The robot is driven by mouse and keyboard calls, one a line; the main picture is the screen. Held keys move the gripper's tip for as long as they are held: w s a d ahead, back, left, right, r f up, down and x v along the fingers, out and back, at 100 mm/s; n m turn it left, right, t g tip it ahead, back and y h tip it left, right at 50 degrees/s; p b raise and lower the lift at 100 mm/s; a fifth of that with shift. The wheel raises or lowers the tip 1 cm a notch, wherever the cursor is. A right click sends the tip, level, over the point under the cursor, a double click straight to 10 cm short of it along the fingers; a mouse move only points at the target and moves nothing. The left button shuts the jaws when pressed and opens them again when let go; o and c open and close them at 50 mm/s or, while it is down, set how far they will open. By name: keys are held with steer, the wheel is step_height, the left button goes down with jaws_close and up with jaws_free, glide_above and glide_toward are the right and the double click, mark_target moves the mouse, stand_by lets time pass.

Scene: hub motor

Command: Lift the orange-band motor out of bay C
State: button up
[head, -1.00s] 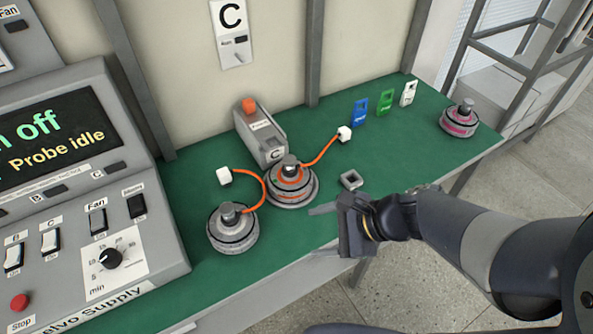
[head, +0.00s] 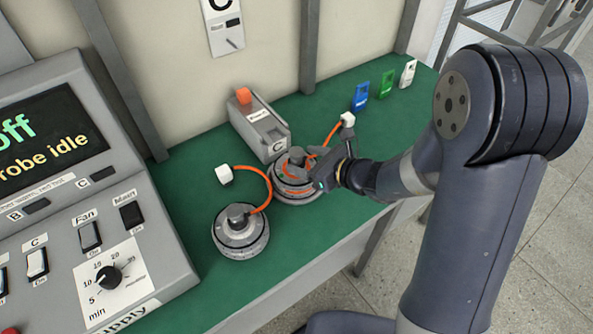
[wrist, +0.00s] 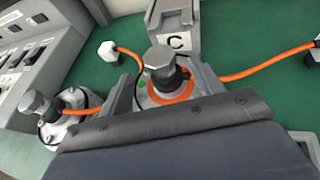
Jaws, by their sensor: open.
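The orange-band motor (head: 291,188) sits upright in bay C, just in front of the grey C-labelled box (head: 258,130). Its grey shaft top (wrist: 160,62) and orange ring (wrist: 172,90) show in the wrist view. My gripper (head: 312,172) is open at the motor's right side in the head view. In the wrist view its two grey fingers (wrist: 162,88) stand on either side of the shaft. I cannot tell whether they touch it. My gripper hides part of the motor's right side in the head view and its lower front in the wrist view.
A second grey motor (head: 240,232) stands front left, with an orange cable (head: 264,186) beside it. A white plug (head: 224,174) is left; another plug (head: 347,120) ends a cable behind my gripper. The supply console (head: 120,235) fills the left. Blue (head: 361,97) and green (head: 387,84) tags stand behind.

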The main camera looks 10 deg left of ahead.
mark_target(291, 153)
steer(key=shift+p+x, duration=0.55)
steer(key=shift+x, duration=2.3)
steer(key=shift+w, duration=0.15)
steer(key=shift+d, duration=0.1)
steer(key=shift+c, duration=0.2)
jaws_close()
steer(key=shift+r, duration=0.15)
